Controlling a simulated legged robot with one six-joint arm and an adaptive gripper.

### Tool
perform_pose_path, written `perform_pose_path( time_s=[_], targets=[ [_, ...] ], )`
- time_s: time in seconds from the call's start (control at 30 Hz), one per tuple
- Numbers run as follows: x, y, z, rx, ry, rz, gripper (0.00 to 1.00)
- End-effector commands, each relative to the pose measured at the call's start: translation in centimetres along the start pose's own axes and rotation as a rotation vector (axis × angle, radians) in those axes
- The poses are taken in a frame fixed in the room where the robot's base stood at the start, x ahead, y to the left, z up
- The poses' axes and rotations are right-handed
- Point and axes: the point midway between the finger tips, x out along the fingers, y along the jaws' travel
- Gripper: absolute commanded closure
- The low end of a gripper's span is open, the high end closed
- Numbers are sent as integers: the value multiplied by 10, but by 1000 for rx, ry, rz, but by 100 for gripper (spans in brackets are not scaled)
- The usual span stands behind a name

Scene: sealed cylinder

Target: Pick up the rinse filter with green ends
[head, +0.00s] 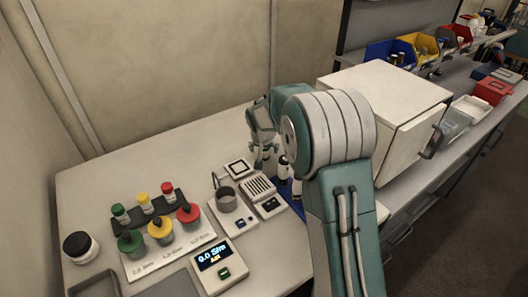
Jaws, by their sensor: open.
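A small white cylinder with a green end (120,213) lies or stands in a dark rack (131,220) at the left of the bench; it looks like the rinse filter with green ends. Similar pieces with a yellow end (145,202) and a red end (167,190) sit beside it in the rack. My gripper (266,165) is open, over the middle of the bench, well to the right of the rack and apart from it. Its fingers are small and partly hidden behind my arm.
In front of the rack, a pale board holds pots with green (131,242), yellow (160,229) and red (187,212) tops. A black-lidded jar (80,247) is at left. A white box (385,95) stands right.

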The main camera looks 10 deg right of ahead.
Motion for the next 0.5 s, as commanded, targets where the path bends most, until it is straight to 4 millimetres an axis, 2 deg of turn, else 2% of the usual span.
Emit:
perform_pose_path(
  time_s=[0.1, 0.3, 0.33, 0.37, 0.4, 0.47, 0.5],
  targets=[
    [9, 0, 0, 0, 1, 0, 10],
    [9, 0, 0, 1, 2, -1, 10],
    [9, 0, 0, 1, 2, -1, 14],
    [9, 0, 0, 1, 2, -1, 28],
    [9, 0, 0, 1, 2, -1, 46],
    [9, 0, 0, 1, 2, -1, 72],
    [9, 0, 0, 1, 2, -1, 89]
  ],
)
